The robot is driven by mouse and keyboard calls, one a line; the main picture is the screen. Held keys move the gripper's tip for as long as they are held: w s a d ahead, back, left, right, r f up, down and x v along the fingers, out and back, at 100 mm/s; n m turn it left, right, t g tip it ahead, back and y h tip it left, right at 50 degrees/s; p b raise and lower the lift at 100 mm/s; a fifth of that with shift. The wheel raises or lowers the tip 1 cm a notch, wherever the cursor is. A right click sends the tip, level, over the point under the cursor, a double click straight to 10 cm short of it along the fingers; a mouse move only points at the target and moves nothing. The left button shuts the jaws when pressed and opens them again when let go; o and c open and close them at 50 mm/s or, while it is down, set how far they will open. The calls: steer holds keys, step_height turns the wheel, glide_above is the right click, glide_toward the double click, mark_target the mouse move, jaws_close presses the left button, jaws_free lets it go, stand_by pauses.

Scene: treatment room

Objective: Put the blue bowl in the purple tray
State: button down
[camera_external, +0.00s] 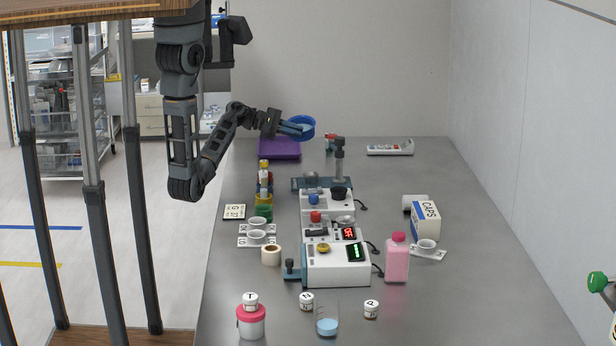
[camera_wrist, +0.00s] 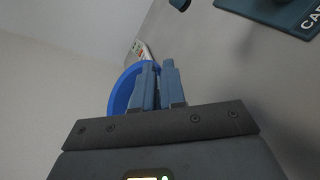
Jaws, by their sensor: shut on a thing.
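The blue bowl (camera_external: 301,121) is held in the air by my gripper (camera_external: 293,128), above the far part of the grey table. My gripper is shut on its rim. In the wrist view the bowl (camera_wrist: 126,88) shows behind and to the left of my gripper's fingers (camera_wrist: 159,78), partly hidden by them. The purple tray (camera_external: 279,149) lies on the far left of the table, below and a little to the left of the bowl. The tray looks empty, though its far side is hard to see.
Several lab devices (camera_external: 337,265) stand along the middle of the table, with a post on a teal base (camera_external: 310,184) nearer the tray. A pink bottle (camera_external: 397,260) stands nearer. The table's right side is largely clear.

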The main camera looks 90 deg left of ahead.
steer(key=s+r+n+y, duration=0.3)
steer(key=s+r+n, duration=0.1)
steer(key=s+n, duration=0.15)
steer(key=shift+n+g, duration=0.4)
steer(key=shift+n, duration=0.05)
steer(key=a+f, duration=0.2)
steer(key=a, duration=0.1)
steer(key=a+f, duration=0.2)
steer(key=a, duration=0.2)
steer(key=a+f, duration=0.2)
steer(key=a, duration=0.1)
steer(key=shift+s+a+f+b, duration=0.25)
steer(key=shift+a+f+b, duration=0.05)
steer(key=shift+f, duration=2)
steer(key=c, duration=1.2)
jaws_free()
steer(key=shift+f, duration=0.15)
steer(key=v, duration=1.2)
steer(key=shift+d, duration=0.2)
